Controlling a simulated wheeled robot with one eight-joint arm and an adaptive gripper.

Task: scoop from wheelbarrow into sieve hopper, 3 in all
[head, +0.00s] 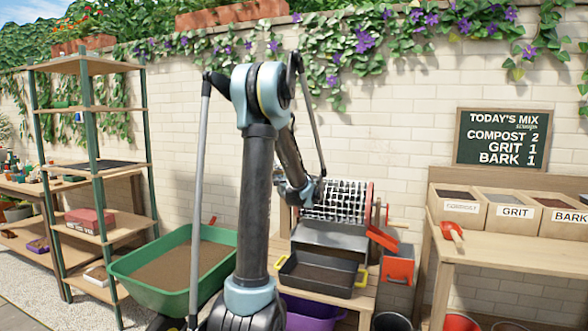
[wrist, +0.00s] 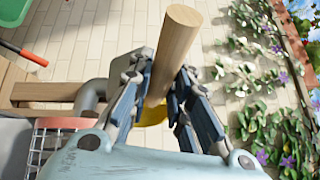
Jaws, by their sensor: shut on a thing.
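The green wheelbarrow (head: 150,294) holds brown material at the left of my arm in the head view. The sieve drum (head: 338,203), a wire mesh with a red rim, stands on a wooden bench to the right. Part of its mesh and red rim (wrist: 62,124) shows at lower left in the wrist view. My gripper (wrist: 165,88) is shut on a round wooden handle (wrist: 176,48); a yellow part shows behind the fingers. The scoop's bowl and any load are hidden. In the head view my wrist is beside the drum and my fingers cannot be made out.
A black tray (head: 288,279) with yellow handles sits below the sieve, with a purple tub (head: 312,312) under it. A red trowel (head: 451,230) lies on the right bench by labelled bins. A shelf rack (head: 98,160) stands left. A chalkboard (head: 502,138) lists the mix.

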